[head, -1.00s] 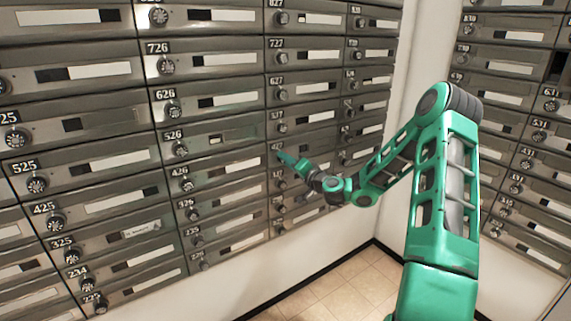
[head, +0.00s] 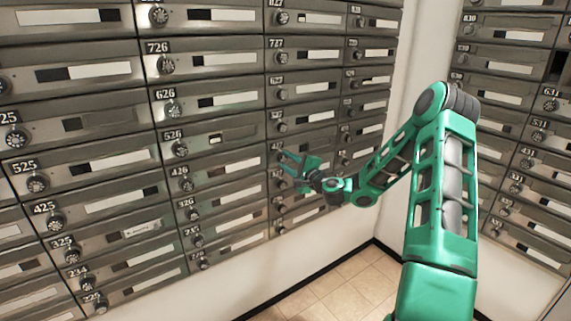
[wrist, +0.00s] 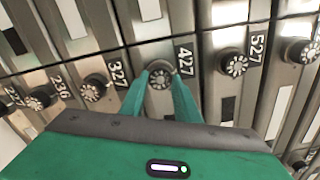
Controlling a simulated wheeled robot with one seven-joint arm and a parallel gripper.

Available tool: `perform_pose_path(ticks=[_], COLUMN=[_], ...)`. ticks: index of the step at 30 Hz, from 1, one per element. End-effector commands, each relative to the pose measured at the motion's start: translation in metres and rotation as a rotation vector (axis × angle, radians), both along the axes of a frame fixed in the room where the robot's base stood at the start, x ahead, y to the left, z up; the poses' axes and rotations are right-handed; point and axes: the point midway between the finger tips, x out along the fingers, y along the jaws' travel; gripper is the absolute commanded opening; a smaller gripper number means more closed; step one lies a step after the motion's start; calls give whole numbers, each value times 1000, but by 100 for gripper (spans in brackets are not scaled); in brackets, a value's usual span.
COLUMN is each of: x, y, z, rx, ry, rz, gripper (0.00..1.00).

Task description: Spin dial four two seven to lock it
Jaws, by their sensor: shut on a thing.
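The dial of box 427 (wrist: 160,77) is a round dark knob next to the label 427, in the middle of the wrist view. My gripper (wrist: 161,72) has its two green fingers on either side of this dial, shut on it. In the head view my gripper (head: 291,160) reaches the mailbox wall at the 427 row. There the fingers hide most of the dial. The dial's markings are too small to read.
Neighbouring dials sit close by: the 527 dial (wrist: 232,64) to the right and the 327 dial (wrist: 94,88) to the left in the wrist view. A second mailbox wall (head: 512,140) stands at the right. The tiled floor (head: 345,285) is clear.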

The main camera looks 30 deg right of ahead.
Motion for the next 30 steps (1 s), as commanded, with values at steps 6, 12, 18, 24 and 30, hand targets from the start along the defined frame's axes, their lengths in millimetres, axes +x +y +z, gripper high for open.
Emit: perform_pose_path(ticks=[6,12,18,24,30], x=[-1,-1,-1,-1,-2], y=[-4,-4,-3,-2,-2], z=[-4,-5,-6,-7,-8], rx=[198,386,576,762,930], ry=[31,54,77,100,123], rz=[-8,-9,-9,-9,-10], gripper=[7,7,7,7,7])
